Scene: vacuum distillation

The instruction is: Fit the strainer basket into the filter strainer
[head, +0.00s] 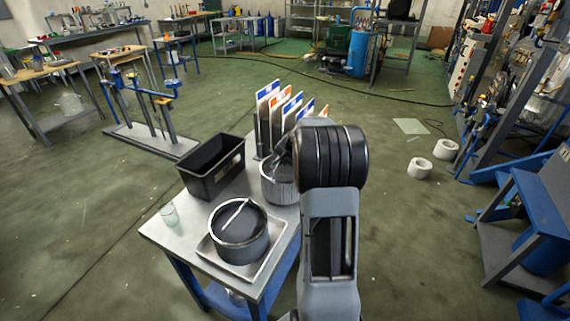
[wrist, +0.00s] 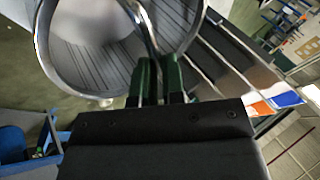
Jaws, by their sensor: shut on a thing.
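The strainer basket (head: 279,190) is a grey, ribbed metal cylinder at the table's far right. My gripper (head: 284,152) is above it, partly hidden behind my arm. In the wrist view my gripper (wrist: 159,84) has its green fingers shut on the basket's thin handle. The open basket (wrist: 90,62) with its bright rim shows beyond the fingers; I cannot tell whether it touches the table. The filter strainer (head: 240,247) is a wide, dark round vessel with a metal rim, upright in a shallow tray (head: 273,262) at the table's front. A thin pale bar shows across its top.
A black open bin (head: 212,170) stands at the table's back left. A small glass beaker (head: 169,214) is by the left edge. A rack of upright panels with orange and blue labels (head: 270,115) is behind the basket. Bare table is left of the tray.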

